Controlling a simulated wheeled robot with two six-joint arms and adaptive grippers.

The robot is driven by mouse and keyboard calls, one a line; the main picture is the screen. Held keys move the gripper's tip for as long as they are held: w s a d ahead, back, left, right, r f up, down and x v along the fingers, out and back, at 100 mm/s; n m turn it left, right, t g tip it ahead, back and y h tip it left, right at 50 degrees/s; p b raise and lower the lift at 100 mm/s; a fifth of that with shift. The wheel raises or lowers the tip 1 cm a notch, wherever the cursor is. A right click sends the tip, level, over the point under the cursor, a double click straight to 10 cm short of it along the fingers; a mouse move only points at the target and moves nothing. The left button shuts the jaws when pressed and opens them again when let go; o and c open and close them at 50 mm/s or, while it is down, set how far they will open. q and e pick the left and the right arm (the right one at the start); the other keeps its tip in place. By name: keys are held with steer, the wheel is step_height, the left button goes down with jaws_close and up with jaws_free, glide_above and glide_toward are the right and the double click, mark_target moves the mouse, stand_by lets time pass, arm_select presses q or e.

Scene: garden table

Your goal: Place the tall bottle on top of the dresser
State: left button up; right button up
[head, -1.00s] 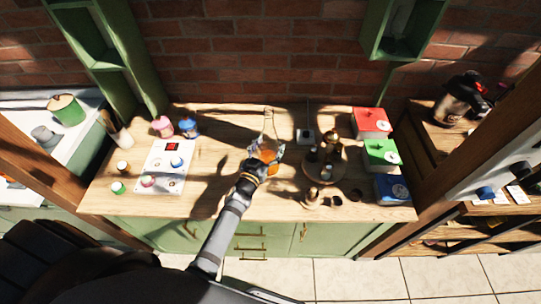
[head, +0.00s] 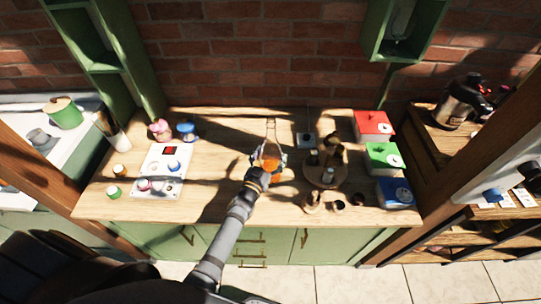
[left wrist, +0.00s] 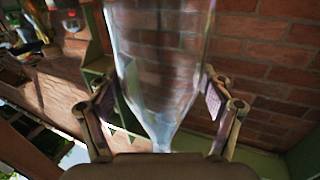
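The tall bottle (head: 271,131) is clear glass with a narrow neck in the head view and stands near the middle of the wooden counter; an orange patch shows low on it. My left gripper (head: 268,161) has its fingers on both sides of it. In the left wrist view the clear bottle (left wrist: 162,70) fills the space between the finger pads (left wrist: 160,100), which lie close against its sides; its wide end is cut off by the frame. The green dresser (head: 275,239) with brass handles and a wooden top is under it. My right gripper is not in view.
A round wooden stand (head: 324,181) with small items is close to the right of the gripper. Red (head: 374,125), green (head: 383,157) and blue (head: 394,192) boxes stand farther right. A white panel (head: 160,180) lies left. Bare wood lies between panel and gripper.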

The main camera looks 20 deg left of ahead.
arm_select(q)
steer(key=shift+o, duration=0.9)
steer(key=shift+r, duration=0.1)
steer(key=s+a+b, duration=0.1)
steer(key=s, duration=1.1)
steer(key=shift+a, duration=0.15)
